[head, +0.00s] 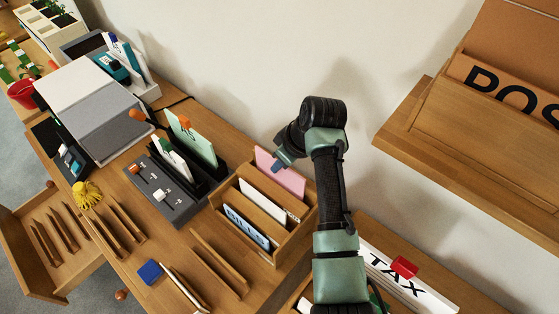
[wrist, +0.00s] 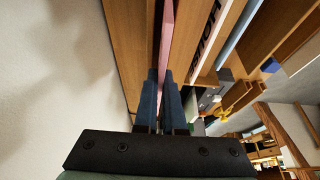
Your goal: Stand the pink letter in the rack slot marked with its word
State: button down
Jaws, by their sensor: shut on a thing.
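The pink letter (head: 283,177) stands upright at the rearmost slot of the wooden letter rack (head: 262,250); its lower part is hidden behind a divider. My gripper (head: 281,163) is shut on the letter's upper edge. In the wrist view the pink letter (wrist: 166,35) runs between the two blue fingers of my gripper (wrist: 161,76), with wood on both sides. I cannot tell whether the letter touches the slot floor. The front slot holds a light blue letter (head: 246,228) with dark lettering. A white letter (head: 291,216) shows in the middle slot.
A dark holder with a green card (head: 196,139) stands left of the rack. A wooden shelf (head: 470,170) with a large lettered box juts out at upper right. A white TAX item (head: 405,283) with a red piece lies at lower right. The wall is close behind.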

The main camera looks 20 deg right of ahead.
jog(key=shift+f+b, duration=0.45)
jog(key=shift+f, duration=0.3)
jog(key=shift+c, duration=2.3)
grip_release()
notch_tip(320, 180, up, 8)
jog(key=p, duration=0.7)
jog(key=shift+p, duration=0.3)
